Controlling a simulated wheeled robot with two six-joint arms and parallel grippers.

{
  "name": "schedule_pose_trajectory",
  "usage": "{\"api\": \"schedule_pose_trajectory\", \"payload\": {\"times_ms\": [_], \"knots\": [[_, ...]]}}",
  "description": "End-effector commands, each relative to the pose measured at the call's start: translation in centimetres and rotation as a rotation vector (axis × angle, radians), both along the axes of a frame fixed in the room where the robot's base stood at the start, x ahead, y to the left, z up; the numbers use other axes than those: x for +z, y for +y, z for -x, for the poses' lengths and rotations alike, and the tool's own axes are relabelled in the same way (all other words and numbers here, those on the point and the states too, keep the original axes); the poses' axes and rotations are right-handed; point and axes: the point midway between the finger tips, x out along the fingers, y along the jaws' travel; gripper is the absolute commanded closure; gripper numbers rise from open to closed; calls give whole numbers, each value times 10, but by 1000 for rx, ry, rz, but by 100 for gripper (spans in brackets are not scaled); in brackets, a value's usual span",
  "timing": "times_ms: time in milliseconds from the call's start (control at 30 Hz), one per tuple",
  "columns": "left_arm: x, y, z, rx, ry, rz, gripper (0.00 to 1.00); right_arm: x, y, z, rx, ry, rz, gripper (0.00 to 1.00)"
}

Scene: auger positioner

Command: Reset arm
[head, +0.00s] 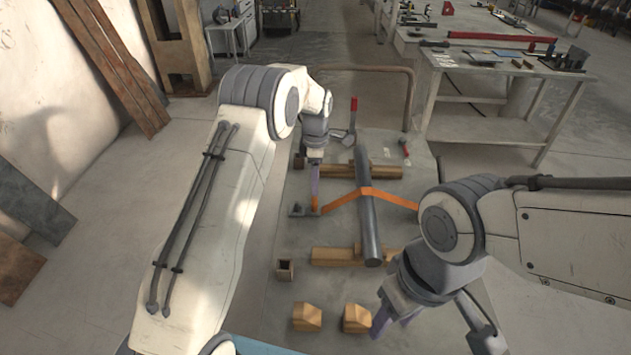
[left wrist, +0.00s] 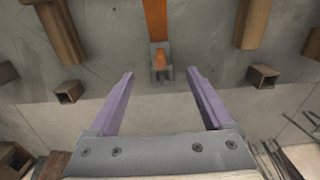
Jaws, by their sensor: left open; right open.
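A long grey cylinder (head: 368,215) lies across two wooden blocks, an upper one (head: 385,171) and a lower one (head: 336,256). An orange strap (head: 388,198) crosses over it. The strap's left end reaches a small grey bracket (head: 299,210). My left gripper (head: 315,196) points down near this bracket. In the left wrist view, its two purple fingers (left wrist: 160,78) are apart, with the bracket (left wrist: 161,58) and orange strap (left wrist: 155,18) just beyond the gap between them. My right gripper (head: 394,322) is open and empty at the lower right, beside a wooden block (head: 357,318).
Another small wooden block (head: 307,316) lies at the front. Square hollow pieces (head: 285,270) stand along the left edge. A workbench (head: 490,72) stands behind right. Planks lean at left.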

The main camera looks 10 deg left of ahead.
Motion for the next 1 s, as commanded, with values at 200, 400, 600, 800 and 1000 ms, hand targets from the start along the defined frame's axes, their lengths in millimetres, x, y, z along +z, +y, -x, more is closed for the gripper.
{"api": "schedule_pose_trajectory", "payload": {"times_ms": [200, 400, 600, 800, 1000], "knots": [[0, 0, 0, 0, 0, 0, 16, 0, 0, 0, 0, 0, 0, 50], [17, -16, 10, -96, -6, 3, 16, 2, 0, 0, 0, 0, 0, 50], [87, -84, 78, -604, -22, 20, 16, 11, 0, 0, 0, 0, 0, 50], [145, -133, 192, -1253, -48, 34, 16, 19, 0, 0, 0, 0, 0, 50], [169, -139, 311, -1874, -79, 42, 16, 27, 0, 0, 0, 0, 0, 50]]}}
